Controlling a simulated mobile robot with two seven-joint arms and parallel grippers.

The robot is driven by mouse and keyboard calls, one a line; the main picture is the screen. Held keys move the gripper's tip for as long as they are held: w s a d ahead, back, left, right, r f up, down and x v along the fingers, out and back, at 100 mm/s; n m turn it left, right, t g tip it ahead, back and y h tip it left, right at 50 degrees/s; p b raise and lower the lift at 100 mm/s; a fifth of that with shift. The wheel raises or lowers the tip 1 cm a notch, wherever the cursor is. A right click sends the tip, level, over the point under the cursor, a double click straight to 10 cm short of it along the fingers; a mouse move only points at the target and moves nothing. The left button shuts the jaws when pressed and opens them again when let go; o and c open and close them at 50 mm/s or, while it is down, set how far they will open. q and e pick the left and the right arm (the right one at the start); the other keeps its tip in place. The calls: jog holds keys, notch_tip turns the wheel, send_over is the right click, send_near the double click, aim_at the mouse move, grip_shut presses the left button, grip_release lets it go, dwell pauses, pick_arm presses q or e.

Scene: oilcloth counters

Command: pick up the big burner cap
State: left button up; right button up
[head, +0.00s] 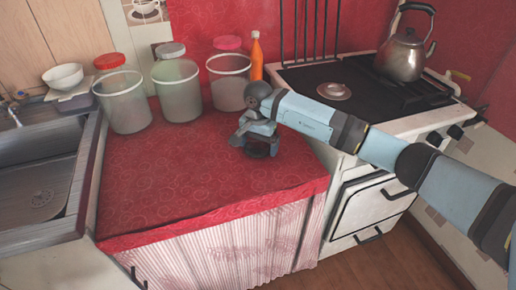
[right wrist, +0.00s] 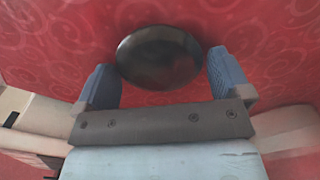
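The big burner cap, a dark, glossy round disc, lies on the red oilcloth counter (head: 190,185). In the right wrist view the cap (right wrist: 158,57) sits at and just beyond the fingertips. In the head view the cap (head: 259,151) is partly hidden under my right gripper (head: 255,137). In the right wrist view the blue fingers of that gripper (right wrist: 162,76) are spread to either side of the cap. The left finger is very near its edge, and a small gap shows at the right finger. My left gripper is not in view.
Several clear jars (head: 176,90) and an orange bottle (head: 257,57) stand along the counter's back. The stove (head: 300,75) on the right holds a kettle (head: 402,56) and a round burner piece (head: 334,91). A sink (head: 40,185) is at left. The counter's front is clear.

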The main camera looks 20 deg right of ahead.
aim_at(258, 146)
jog(key=c, duration=0.6)
notch_tip(258, 146, up, 20)
jog(key=p, duration=0.3)
jog(key=s+d+f+n, duration=0.5)
jog(key=s+f+n, duration=0.3)
jog(key=f, duration=0.4)
pick_arm(q)
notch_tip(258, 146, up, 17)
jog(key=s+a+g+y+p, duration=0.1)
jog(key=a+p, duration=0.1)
jog(key=p, duration=2.3)
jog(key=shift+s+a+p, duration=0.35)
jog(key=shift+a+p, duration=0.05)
pick_arm(e)
jog(key=s+r, duration=0.5)
jog(key=r, duration=0.6)
jog(key=s+r, duration=0.6)
jog(key=r, duration=0.5)
jog(key=shift+a+r+n, duration=0.2)
jog(key=shift+r+n, duration=0.05)
jog(key=shift+n, duration=0.05)
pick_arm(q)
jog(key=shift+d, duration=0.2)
pick_arm(e)
jog(key=shift+d, duration=0.15)
